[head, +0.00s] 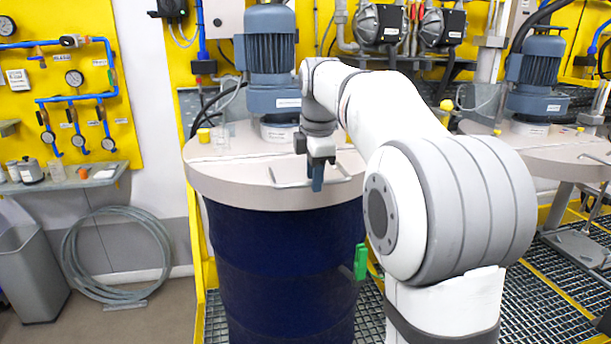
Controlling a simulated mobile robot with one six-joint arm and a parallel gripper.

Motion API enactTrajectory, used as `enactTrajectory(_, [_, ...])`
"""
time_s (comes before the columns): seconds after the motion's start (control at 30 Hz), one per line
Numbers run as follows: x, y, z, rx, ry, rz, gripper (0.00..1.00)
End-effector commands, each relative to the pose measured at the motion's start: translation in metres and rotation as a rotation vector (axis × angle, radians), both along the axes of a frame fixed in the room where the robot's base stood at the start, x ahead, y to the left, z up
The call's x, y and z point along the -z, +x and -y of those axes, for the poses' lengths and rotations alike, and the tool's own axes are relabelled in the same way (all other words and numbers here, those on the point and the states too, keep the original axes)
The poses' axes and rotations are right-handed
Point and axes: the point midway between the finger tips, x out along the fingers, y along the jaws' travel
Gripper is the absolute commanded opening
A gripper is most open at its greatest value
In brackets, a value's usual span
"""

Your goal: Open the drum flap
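A dark blue drum (275,265) stands in front of me with a beige round lid (225,170) on top. A thin metal bar handle (283,186) lies along the lid's front edge; I take it as the handle of the flap. My gripper (317,185) points down at this front edge, right at the handle. Its fingers overlap the handle in the picture. I cannot tell whether they are closed around it or only in front of it. The flap's outline is partly hidden by my arm, and the flap looks flat with the lid.
A blue agitator motor (270,60) stands on the lid behind my gripper. A green handle (360,262) sticks out at the drum's right side. A second drum lid with a motor (535,75) is at the right. A grey bin (30,270) and coiled hose (118,255) are at the left.

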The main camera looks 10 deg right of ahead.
Motion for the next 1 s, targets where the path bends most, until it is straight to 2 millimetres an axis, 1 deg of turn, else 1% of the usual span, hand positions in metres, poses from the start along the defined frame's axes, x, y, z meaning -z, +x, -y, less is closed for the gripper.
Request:
enactTrajectory(0.17, [0.0, 0.0, 0.0, 0.001, 0.0, 0.0, 0.33])
enactTrajectory(0.57, [0.0, 0.0, 0.001, 0.002, 0.0, 0.0, 0.0])
enactTrajectory(0.9, [0.0, 0.0, 0.001, 0.002, 0.0, 0.0, 0.0])
enactTrajectory(0.93, [0.0, -0.001, -0.036, -0.018, -0.001, 0.0, 0.0])
enactTrajectory(0.97, [-0.001, 0.0, -0.021, -0.004, 0.0, 0.0, 0.0])
enactTrajectory(1.0, [-0.001, 0.0, -0.013, -0.002, 0.003, 0.0, 0.0])
